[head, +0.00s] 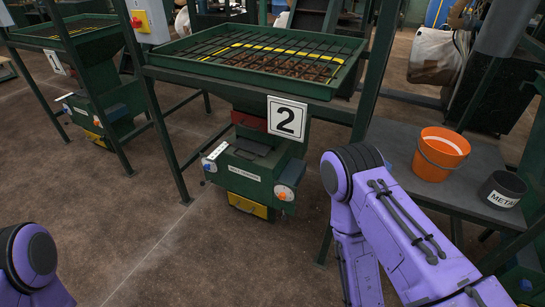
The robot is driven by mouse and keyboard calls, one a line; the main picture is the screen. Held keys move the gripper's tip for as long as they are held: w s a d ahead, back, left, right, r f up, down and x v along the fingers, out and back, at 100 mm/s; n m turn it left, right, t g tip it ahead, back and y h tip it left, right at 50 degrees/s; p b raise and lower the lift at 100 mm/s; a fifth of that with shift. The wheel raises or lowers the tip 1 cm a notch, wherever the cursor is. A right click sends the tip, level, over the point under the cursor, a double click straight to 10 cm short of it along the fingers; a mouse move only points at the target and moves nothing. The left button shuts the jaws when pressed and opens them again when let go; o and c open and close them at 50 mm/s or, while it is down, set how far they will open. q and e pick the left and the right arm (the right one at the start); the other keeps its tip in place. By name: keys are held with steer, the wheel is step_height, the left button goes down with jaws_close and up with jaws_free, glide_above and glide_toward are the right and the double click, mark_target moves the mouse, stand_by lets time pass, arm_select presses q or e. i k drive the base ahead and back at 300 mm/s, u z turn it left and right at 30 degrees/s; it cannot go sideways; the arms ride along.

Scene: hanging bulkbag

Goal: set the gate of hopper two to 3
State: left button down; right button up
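Hopper two (250,75) is a green grated bin on a green frame, with a white plate (287,118) reading "2" on its front right. Below it is a green box-shaped unit (240,178) with a grey top and a white label. A small white strip with dark marks (217,151) sits at its upper left; its figures are too small to read. The gate's setting cannot be told. My purple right arm comes in at the lower right, beside the unit, and part of my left arm shows at the lower left. Neither gripper is in view.
Hopper one (80,28) stands at the left with its own plate and green unit. At the right, a dark table (395,145) holds an orange bucket (438,155) and a dark "METAL" container (502,189). Brown floor (140,225) lies open in front of hopper two.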

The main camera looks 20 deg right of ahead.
mark_target(257, 148)
steer(key=z, duration=0.4)
steer(key=i, duration=1)
steer(key=k, duration=1)
steer(key=u, duration=0.6)
steer(key=i, duration=0.75)
steer(key=z, duration=1.55)
steer(key=i, duration=0.5)
steer(key=z, duration=0.05)
